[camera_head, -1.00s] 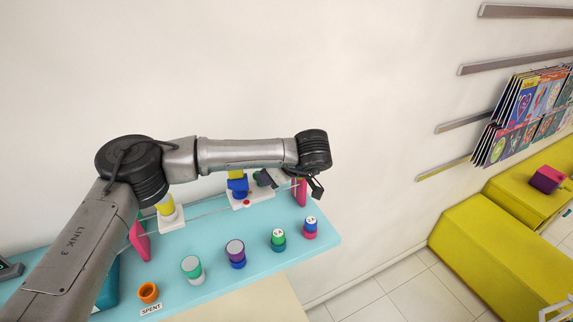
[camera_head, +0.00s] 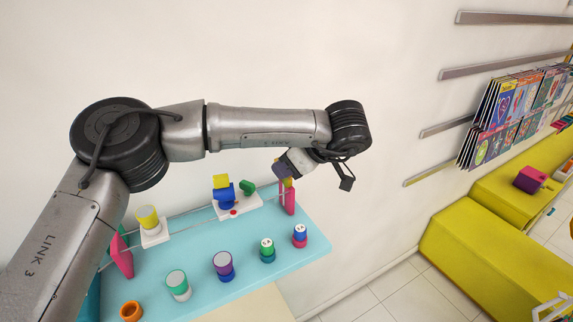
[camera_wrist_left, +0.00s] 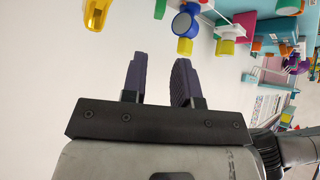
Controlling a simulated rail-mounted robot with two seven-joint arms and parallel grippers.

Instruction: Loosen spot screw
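I cannot tell for certain which part is the spot screw. A blue fitting (camera_head: 224,194) with a yellow top (camera_head: 221,181) and a green knob (camera_head: 248,187) stands on a white base (camera_head: 240,205) with a red button, at the back of the table. My left gripper (camera_head: 284,176) is above and right of it, near the pink upright plate (camera_head: 289,198). In the left wrist view its dark purple fingers (camera_wrist_left: 161,62) are apart with nothing between them. A blue round part with a pale face (camera_wrist_left: 185,24) shows beyond the fingertips. My right gripper is out of view.
The turquoise table (camera_head: 195,262) carries a row of coloured capped cylinders, including a purple-and-blue one (camera_head: 223,265), and an orange ring (camera_head: 131,311). A yellow cylinder (camera_head: 147,218) stands on another white base. A yellow bench (camera_head: 480,260) and magazine racks (camera_head: 505,112) are at the right.

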